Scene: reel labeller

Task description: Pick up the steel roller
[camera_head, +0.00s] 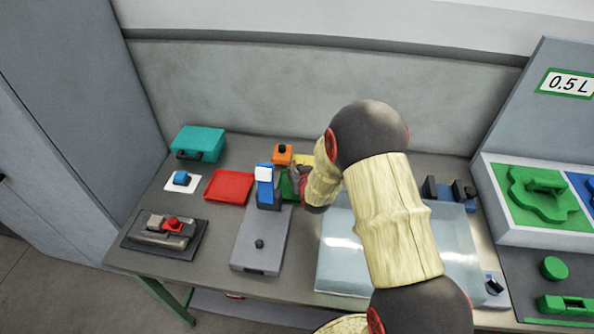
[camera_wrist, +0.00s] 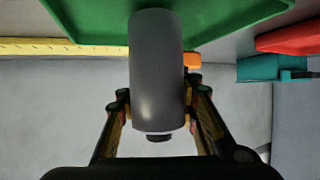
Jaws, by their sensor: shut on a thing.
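The steel roller (camera_wrist: 156,55) is a plain grey cylinder in the middle of the wrist view, with a short dark stub at its near end. My gripper (camera_wrist: 157,100) has one finger on each side of it, closed on its sides. The green tray (camera_wrist: 90,22) lies behind the roller's far end; I cannot tell whether they touch. In the head view my gripper (camera_head: 298,178) is over the green tray (camera_head: 287,189), which is mostly hidden behind the blue upright and my arm. The roller cannot be made out there.
A blue upright (camera_head: 265,187) on a grey base stands close to the left of my gripper. A red tray (camera_head: 229,187), teal box (camera_head: 199,143) and orange block (camera_head: 282,155) are nearby. A clear panel (camera_head: 340,265) lies below my arm. Green and blue bins stand right.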

